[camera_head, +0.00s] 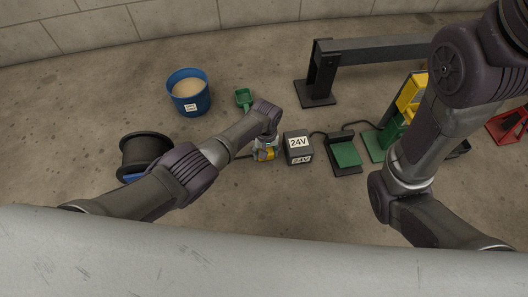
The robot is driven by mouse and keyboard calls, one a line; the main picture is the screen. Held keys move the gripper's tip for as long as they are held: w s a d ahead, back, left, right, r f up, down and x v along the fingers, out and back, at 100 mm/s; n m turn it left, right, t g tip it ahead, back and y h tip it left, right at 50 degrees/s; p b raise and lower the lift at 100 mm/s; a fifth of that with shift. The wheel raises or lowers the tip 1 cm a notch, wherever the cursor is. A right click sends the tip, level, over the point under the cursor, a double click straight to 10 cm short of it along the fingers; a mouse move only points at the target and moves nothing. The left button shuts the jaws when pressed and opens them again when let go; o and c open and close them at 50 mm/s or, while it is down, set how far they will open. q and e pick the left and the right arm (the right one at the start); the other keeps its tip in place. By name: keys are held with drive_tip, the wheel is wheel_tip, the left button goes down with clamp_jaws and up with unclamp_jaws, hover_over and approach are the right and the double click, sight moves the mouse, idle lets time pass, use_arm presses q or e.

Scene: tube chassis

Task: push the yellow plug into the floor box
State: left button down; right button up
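The floor box (298,148) is a dark cube with white 24V labels on its top and front, standing on the concrete floor near the middle. The yellow plug (269,154) shows as a small yellow patch just left of the box, mostly covered by my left gripper. My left gripper (265,151) points down at the plug, close to the box's left side. Its fingers are too small and covered to tell open from shut. I cannot tell whether plug and box touch. My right arm rises along the right side; its gripper is outside the view.
A black cable drum (146,151) stands left, with a cable towards the plug. A blue bucket (188,92) and green scoop (244,98) are behind. A green pedal (346,154), a yellow-green unit (408,98), a dark beam frame (375,47) and a red stand (508,126) fill the right.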

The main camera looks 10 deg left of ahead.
use_arm(q)
drive_tip(key=shift+c, duration=1.4)
unclamp_jaws()
wheel_tip(320, 180, up, 12)
